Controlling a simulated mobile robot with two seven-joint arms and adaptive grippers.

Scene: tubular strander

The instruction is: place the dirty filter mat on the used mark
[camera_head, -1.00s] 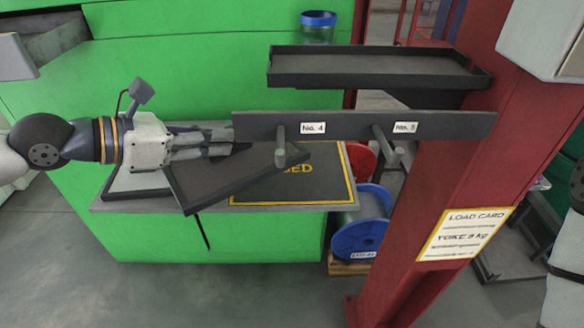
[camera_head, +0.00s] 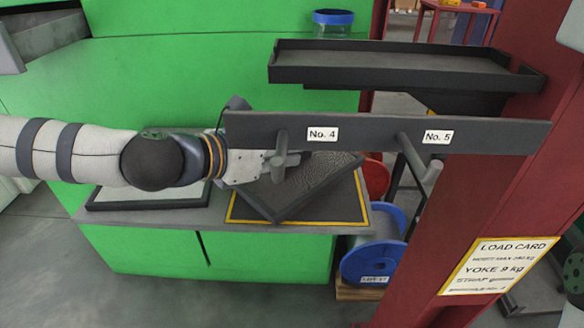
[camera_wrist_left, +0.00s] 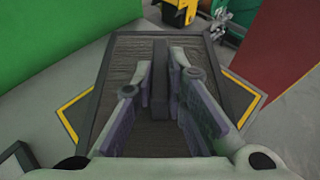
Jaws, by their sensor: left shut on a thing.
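The dirty filter mat (camera_head: 310,190) is a dark textured panel in a black frame. It is over the used mark (camera_head: 350,207), a dark rectangle with a yellow border on the grey shelf, and is turned at an angle to it. I cannot tell whether it touches the shelf. The mat hides the mark's lettering. In the left wrist view the mat (camera_wrist_left: 126,68) covers the middle of the mark, with yellow corners showing at both sides. My left gripper (camera_wrist_left: 160,80) is shut on the mat's upright rib. In the head view the rail partly hides its fingers.
A dark rail (camera_head: 380,130) with pegs, labelled No. 4 and No. 5, crosses in front of the mat. A pale panel in a black frame (camera_head: 150,195) lies on the shelf's left. A black tray (camera_head: 400,65) is above, a red post (camera_head: 470,200) at right.

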